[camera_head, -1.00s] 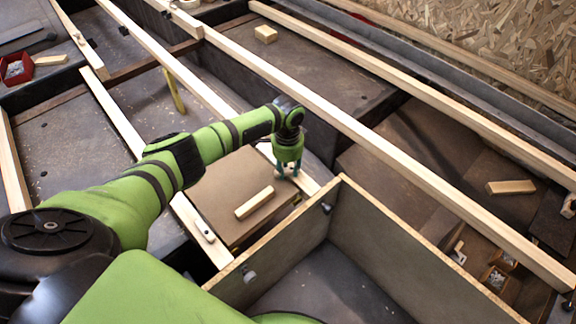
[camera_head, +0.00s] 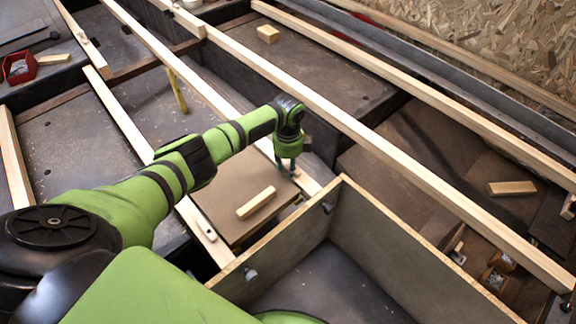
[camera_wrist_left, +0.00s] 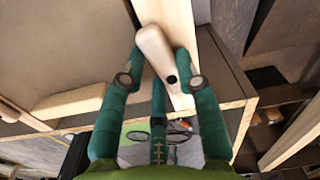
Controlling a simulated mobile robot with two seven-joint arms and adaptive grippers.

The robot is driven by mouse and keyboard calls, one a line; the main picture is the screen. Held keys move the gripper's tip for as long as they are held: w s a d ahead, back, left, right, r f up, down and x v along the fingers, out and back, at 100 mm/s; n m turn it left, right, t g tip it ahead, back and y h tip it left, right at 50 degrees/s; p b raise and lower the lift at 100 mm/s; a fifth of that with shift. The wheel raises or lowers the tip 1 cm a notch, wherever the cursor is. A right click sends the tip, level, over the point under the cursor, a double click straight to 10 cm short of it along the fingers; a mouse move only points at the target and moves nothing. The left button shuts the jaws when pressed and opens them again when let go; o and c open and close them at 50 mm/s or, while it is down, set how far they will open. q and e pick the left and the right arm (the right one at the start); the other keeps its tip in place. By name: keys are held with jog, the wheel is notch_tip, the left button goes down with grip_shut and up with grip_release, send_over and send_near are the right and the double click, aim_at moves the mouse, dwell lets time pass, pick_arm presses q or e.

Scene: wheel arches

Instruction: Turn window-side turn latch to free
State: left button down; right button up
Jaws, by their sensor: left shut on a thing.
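A pale wooden turn latch (camera_wrist_left: 153,48) with a dark round spot near its lower end sits on a wooden rail (camera_wrist_left: 174,18) in the left wrist view. It lies slightly askew to the rail. My left gripper (camera_wrist_left: 162,66) has its teal fingers on both sides of the latch, shut on it. In the head view my left gripper (camera_head: 286,168) is at the far end of the brown panel (camera_head: 223,196), and the latch there is mostly hidden by the fingers. A second, similar latch (camera_head: 207,231) is on the rail at the panel's near end. My right gripper is out of view.
A wooden bar handle (camera_head: 256,203) lies on the panel. An open-topped box (camera_head: 385,244) stands close to the right of the gripper. Long pale beams (camera_head: 365,142) cross the scene behind it. A red bin (camera_head: 20,68) is far left.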

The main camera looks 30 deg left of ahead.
pick_arm(q)
jog(key=shift+w+d+m, duration=0.1)
jog(key=shift+m, duration=1)
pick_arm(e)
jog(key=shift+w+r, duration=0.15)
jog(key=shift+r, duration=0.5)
pick_arm(q)
jog(key=c, duration=0.9)
grip_release()
